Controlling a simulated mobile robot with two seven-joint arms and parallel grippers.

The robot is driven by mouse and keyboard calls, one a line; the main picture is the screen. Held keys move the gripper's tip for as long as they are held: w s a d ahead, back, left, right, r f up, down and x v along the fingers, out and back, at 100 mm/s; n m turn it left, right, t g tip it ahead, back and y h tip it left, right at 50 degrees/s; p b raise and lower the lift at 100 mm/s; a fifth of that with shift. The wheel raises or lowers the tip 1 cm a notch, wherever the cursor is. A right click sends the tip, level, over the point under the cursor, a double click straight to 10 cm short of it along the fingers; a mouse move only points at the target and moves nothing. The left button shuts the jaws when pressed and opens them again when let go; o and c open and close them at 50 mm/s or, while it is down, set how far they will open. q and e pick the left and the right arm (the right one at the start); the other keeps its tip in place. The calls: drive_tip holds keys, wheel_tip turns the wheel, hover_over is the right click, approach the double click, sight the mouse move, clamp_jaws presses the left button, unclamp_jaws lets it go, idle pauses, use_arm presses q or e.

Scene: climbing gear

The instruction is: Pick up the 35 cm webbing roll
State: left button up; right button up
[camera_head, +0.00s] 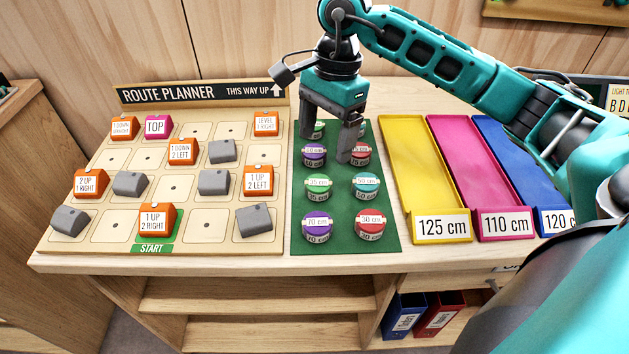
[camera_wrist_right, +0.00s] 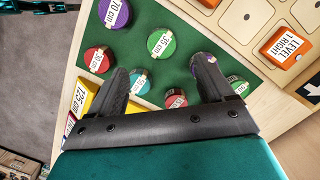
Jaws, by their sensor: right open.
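The 35 cm webbing roll (camera_head: 319,185) is green with a white label and stands on the green mat (camera_head: 342,206), left column. In the right wrist view the same roll (camera_wrist_right: 161,43) shows whole, ahead of the fingers with its label readable. My right gripper (camera_head: 326,143) points down over the back part of the mat, behind the 35 cm roll. Its fingers are spread, with nothing held; in the wrist view the open gripper (camera_wrist_right: 162,72) has the roll beyond the gap between its tips. My left gripper is not in view.
A purple roll (camera_head: 313,154) and a red roll (camera_head: 360,154) stand close to my fingers. A teal roll (camera_head: 365,187) is right of the 35 cm roll; a purple 70 cm roll (camera_head: 317,228) is in front. The route planner board (camera_head: 206,226) lies left, the yellow tray (camera_head: 415,165) right.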

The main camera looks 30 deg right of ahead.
sight(319, 182)
drive_tip(key=f, duration=0.6)
drive_tip(key=a+f, duration=0.1)
drive_tip(key=f, duration=0.2)
drive_tip(key=shift+f, duration=0.3)
drive_tip(key=c, duration=1.1)
drive_tip(key=shift+r, duration=0.1)
drive_tip(key=shift+c, duration=0.2)
